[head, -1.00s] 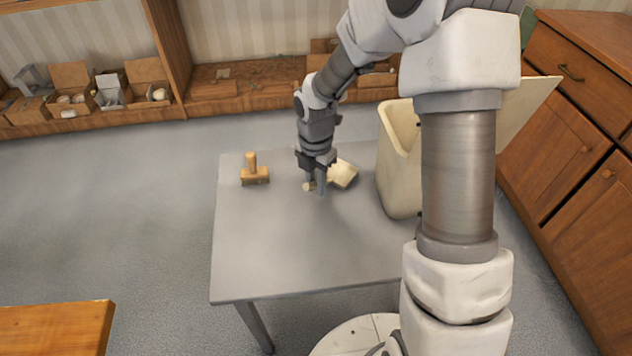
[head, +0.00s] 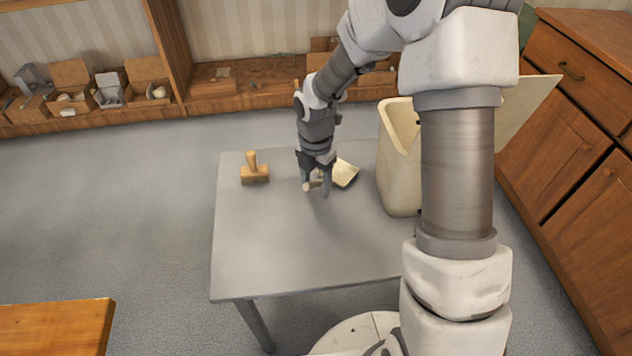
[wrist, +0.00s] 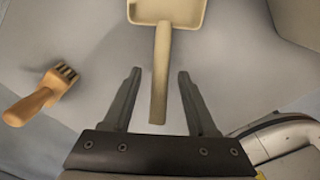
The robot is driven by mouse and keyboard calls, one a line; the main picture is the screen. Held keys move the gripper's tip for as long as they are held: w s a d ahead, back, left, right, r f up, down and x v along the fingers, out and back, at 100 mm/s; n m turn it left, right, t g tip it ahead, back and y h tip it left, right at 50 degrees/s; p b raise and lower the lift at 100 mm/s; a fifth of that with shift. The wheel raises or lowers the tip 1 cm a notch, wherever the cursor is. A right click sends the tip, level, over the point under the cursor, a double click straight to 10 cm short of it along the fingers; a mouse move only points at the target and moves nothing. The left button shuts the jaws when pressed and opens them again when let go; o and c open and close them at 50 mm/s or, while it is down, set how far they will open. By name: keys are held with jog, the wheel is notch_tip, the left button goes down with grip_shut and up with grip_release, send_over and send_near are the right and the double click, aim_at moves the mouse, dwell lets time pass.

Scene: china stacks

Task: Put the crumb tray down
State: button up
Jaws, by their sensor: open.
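The crumb tray (head: 345,173) is a cream scoop with a straight handle, lying on the grey table (head: 270,250). In the wrist view its pan (wrist: 168,12) is at the top edge, partly cut off, and its handle points down between my fingers. My gripper (head: 315,192) is open above the table. In the wrist view the gripper (wrist: 157,85) has one finger on each side of the handle, with a gap on both sides. In the head view the fingers partly hide the handle.
A tall cream bin (head: 398,165) with a raised lid stands at the table's right. A wooden cabinet (head: 570,130) is farther right.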

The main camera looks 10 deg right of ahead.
notch_tip(320, 180, up, 18)
jog(key=p, duration=0.6)
jog(key=shift+f, duration=0.25)
jog(key=s+d+r+m+t, duration=0.3)
jog(key=s+r+m, duration=0.4)
jog(key=s+m, duration=0.45)
jog(key=s+d+r+m+t, duration=0.35)
jog(key=s+r+m, duration=0.45)
jog(key=m, duration=0.7)
notch_tip(320, 180, up, 12)
jog(key=s+p, duration=0.1)
jog(key=p, duration=1.2)
jog(key=shift+s+r+g, duration=0.15)
jog(key=shift+r+g, duration=0.1)
jog(key=shift+g, duration=0.2)
jog(key=shift+m, duration=0.25)
